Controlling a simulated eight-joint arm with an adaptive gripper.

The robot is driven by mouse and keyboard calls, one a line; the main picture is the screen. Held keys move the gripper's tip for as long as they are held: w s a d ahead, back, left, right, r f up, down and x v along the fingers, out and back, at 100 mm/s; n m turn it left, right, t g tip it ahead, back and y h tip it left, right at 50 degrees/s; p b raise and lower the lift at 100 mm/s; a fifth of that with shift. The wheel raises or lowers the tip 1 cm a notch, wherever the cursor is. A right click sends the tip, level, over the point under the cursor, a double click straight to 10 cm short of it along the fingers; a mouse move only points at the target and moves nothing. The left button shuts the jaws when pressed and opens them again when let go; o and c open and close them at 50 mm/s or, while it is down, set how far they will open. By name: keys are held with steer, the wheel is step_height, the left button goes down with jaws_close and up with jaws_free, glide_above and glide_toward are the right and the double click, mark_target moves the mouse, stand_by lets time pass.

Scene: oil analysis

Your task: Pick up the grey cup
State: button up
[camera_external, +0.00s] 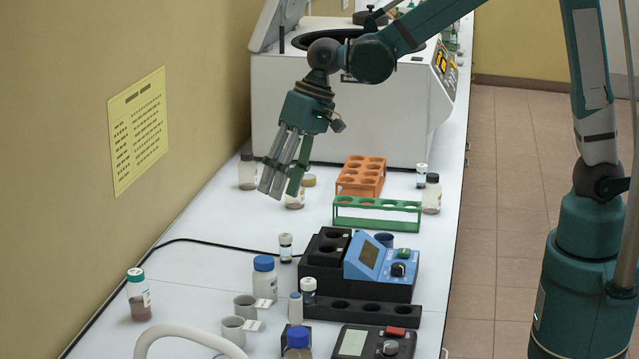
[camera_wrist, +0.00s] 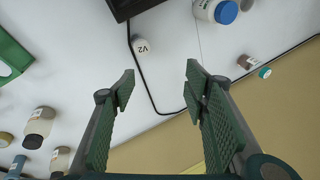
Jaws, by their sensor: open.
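Two small grey cups with flat white handles stand on the white bench near the front in the external view, one a little farther back (camera_external: 244,307) and one nearer (camera_external: 233,331). I cannot tell which of them the task means. My gripper (camera_external: 281,190) is open and empty, with its fingers pointing down, well above the bench and farther back than both cups. In the wrist view its two fingers (camera_wrist: 160,85) are spread wide with nothing between them. I make out no grey cup in the wrist view.
A blue-capped bottle (camera_external: 265,279) stands behind the cups, a hose (camera_external: 190,331) curves in front. A blue device (camera_external: 382,262) in a black block is to their right. Green (camera_external: 377,212) and orange (camera_external: 361,175) racks stand farther back. A black cable (camera_external: 210,243) crosses the bench.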

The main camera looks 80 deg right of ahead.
steer(key=a+r+n+p, duration=0.15)
steer(key=a+n, duration=0.35)
steer(key=a, duration=0.9)
steer(key=n+t+h, duration=0.1)
steer(key=n, duration=0.3)
glide_above(255, 300)
steer(key=f, duration=0.5)
steer(key=s+f, duration=0.1)
steer(key=f, duration=0.1)
steer(key=shift+d+f+p, duration=0.3)
steer(key=shift+f, duration=0.65)
steer(key=shift+b+x, duration=0.55)
steer(key=shift+x, duration=0.75)
steer(key=shift+w+f, duration=0.1)
